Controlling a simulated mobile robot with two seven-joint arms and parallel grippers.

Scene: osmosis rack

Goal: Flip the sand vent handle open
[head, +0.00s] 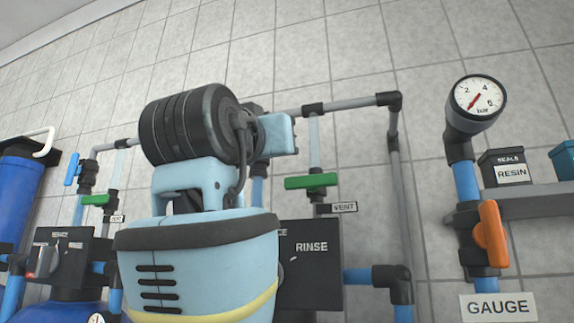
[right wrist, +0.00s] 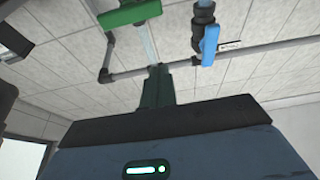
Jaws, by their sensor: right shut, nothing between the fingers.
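In the head view, a green vent handle (head: 311,181) lies level on a vertical pipe, above a VENT label (head: 345,207). A second, smaller green handle (head: 96,200) lies level at the left, with a small label beside it. I cannot tell which is the sand vent. In the right wrist view, a green handle (right wrist: 132,12) shows at the top, beyond my fingers. My right gripper (right wrist: 157,85) is shut and empty, apart from that handle. One of my arms fills the middle of the head view and hides what is behind it. My left gripper is not seen.
A blue valve handle (right wrist: 210,42) sits right of the green one in the right wrist view. In the head view, a gauge (head: 478,97) and an orange handle (head: 490,234) are at the right. A RINSE panel (head: 310,265) stands behind my arm. Grey pipes run along the wall.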

